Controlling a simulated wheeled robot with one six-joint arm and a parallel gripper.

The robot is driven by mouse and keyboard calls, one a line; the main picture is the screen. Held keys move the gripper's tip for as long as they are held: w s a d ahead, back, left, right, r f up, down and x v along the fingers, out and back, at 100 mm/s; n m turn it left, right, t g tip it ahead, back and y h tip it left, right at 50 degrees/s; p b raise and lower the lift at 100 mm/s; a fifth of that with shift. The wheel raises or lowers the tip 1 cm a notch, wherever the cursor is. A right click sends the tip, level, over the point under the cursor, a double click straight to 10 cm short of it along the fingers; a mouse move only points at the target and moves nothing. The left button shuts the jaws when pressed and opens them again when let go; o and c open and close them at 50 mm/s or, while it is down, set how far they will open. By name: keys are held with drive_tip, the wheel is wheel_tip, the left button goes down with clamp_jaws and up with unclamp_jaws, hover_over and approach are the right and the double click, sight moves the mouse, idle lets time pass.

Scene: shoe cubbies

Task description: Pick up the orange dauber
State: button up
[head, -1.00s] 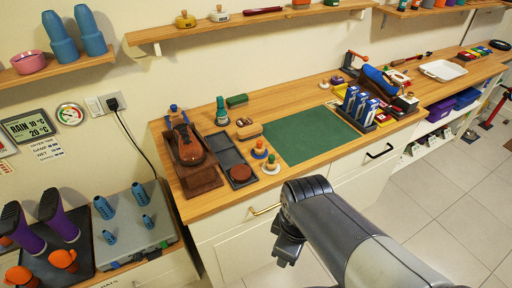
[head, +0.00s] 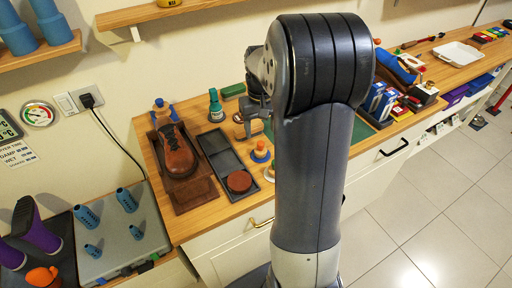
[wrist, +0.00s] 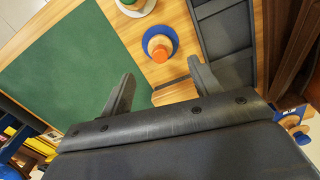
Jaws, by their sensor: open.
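The orange dauber (head: 260,152) stands on the wooden counter (head: 237,209), beside the dark tray (head: 220,153). It has a blue round base, a pale wooden body and an orange top. In the wrist view the dauber (wrist: 160,46) sits just beyond the fingertips, nearer the right finger. My gripper (wrist: 160,75) is open and empty, apart from the dauber. In the head view my arm hides most of the gripper. A second dauber with a white base (wrist: 134,6) stands close by, cut off by the wrist view's top edge.
A tan wooden block (wrist: 175,92) lies between my fingers' bases in the wrist view, partly hidden. The green mat (wrist: 75,75) lies left of the dauber there.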

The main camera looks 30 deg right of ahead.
sight(261, 143)
wheel_tip(261, 143, down, 9)
drive_tip(key=shift+f+p, duration=0.1)
drive_tip(key=shift+p, duration=0.35)
drive_tip(key=c, duration=1)
